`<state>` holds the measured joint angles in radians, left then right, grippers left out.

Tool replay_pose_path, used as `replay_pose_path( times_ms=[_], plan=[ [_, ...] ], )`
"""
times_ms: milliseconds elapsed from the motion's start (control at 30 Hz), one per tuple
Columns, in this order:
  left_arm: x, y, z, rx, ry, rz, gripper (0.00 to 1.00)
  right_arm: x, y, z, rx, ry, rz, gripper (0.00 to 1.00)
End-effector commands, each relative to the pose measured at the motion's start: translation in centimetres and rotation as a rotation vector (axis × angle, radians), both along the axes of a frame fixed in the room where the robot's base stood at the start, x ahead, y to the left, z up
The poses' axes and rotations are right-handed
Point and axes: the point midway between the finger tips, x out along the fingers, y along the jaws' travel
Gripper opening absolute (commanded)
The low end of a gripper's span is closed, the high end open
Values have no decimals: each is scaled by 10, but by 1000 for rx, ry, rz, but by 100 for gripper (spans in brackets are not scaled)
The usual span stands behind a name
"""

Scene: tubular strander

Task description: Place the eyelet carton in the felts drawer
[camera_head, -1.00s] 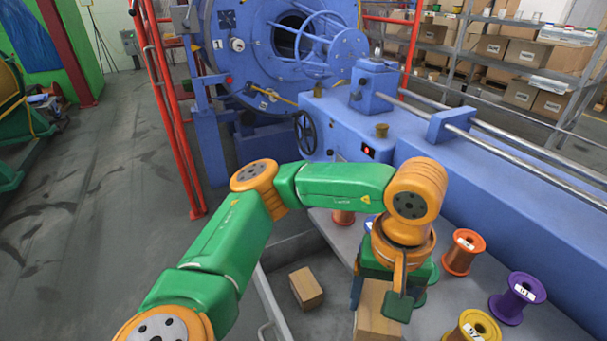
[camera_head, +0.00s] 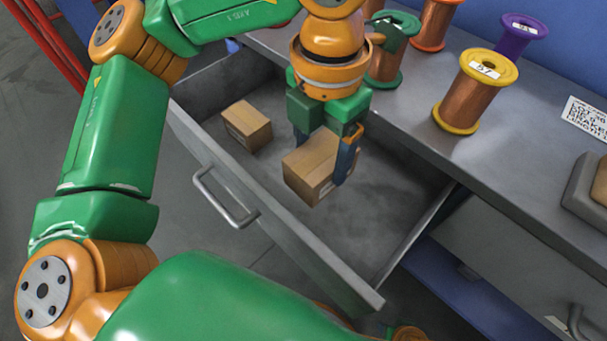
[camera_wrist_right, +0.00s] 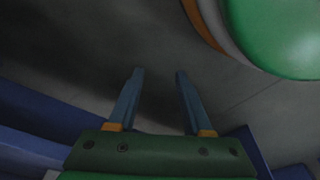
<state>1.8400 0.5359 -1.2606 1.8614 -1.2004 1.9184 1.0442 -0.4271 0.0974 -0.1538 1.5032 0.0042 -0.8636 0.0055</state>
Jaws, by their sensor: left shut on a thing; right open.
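In the head view a cardboard carton (camera_head: 312,166) is held between the fingers of my left gripper (camera_head: 327,150), over the open grey drawer (camera_head: 283,254). I cannot tell whether the carton touches the drawer floor. Its label, if any, is not readable.
Several wire spools, such as a yellow one (camera_head: 475,92) and a purple one (camera_head: 515,40), stand on the grey worktop (camera_head: 430,110) behind the drawer. A grey block (camera_head: 585,180) sits at the right. The drawer's right and front parts are bare.

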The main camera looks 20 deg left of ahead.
Motion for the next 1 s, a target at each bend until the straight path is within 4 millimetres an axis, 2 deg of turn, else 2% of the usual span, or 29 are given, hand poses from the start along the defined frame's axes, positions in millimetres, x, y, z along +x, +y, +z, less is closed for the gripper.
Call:
replay_pose_path(
  times_ms=[67, 200, 467, 567, 967, 1000],
  plan=[
    [-1, 0, -19, 3, 1, 33, 0, 8, 2, 3, 4, -14, -1, 50],
    [-1, 0, -51, 2, 1, 38, 0, 20, 5, 27, 10, -31, -5, 50],
    [-1, 0, -96, 0, 1, 37, 0, 28, 7, 64, 17, -54, -7, 50],
    [-1, 0, -101, 0, -1, 38, 0, 28, 7, 72, 17, -55, -7, 50],
    [-1, -1, -103, -1, -2, 36, 0, 28, 7, 78, 18, -60, -6, 50],
    [-1, -1, -103, 0, -1, 36, 77, 28, 7, 80, 20, -62, -6, 50]
  ],
)
